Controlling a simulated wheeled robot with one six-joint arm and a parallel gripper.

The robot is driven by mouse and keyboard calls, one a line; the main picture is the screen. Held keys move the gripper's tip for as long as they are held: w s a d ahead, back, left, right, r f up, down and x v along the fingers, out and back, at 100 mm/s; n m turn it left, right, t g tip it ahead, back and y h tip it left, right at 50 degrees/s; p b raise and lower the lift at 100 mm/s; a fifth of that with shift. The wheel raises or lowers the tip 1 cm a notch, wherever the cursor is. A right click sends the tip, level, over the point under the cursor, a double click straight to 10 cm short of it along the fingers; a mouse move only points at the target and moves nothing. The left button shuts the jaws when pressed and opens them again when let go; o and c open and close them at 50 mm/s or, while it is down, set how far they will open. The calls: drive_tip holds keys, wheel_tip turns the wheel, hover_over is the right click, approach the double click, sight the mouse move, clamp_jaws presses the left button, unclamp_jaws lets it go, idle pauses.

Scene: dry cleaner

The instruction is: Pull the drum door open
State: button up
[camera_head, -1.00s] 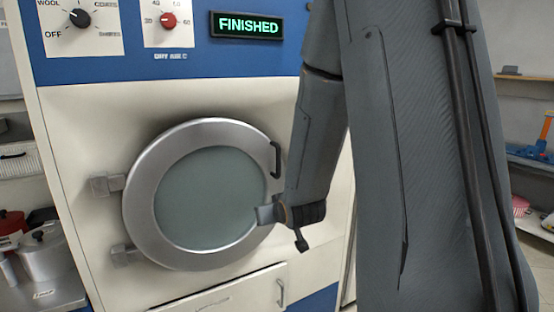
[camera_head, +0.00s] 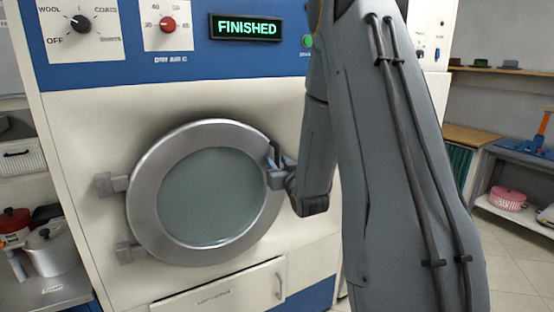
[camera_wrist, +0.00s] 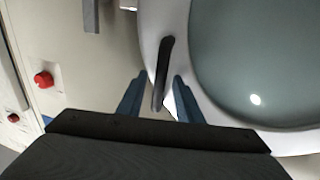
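The round drum door (camera_head: 144,205) has a silver rim and a grey-green glass window, and looks closed on the front of the machine. Its hinges are on the left. The dark bar door handle (camera_head: 271,153) is on the rim's right side, partly hidden by my gripper (camera_head: 274,170). In the wrist view, the handle (camera_wrist: 166,60) reaches down between the two blue fingers of my gripper (camera_wrist: 158,96). The fingers are apart, with a visible gap on each side of the handle.
The machine's blue panel carries dials and a lit FINISHED display (camera_head: 246,27). A drawer (camera_head: 222,290) with its own handle is below the door. Shelves with pots (camera_head: 50,250) stand at left. A shelf with a pink basket (camera_head: 507,198) stands at right.

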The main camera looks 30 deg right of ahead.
drive_tip(key=shift+w+d, duration=0.1)
drive_tip(key=shift+w, duration=0.55)
clamp_jaws()
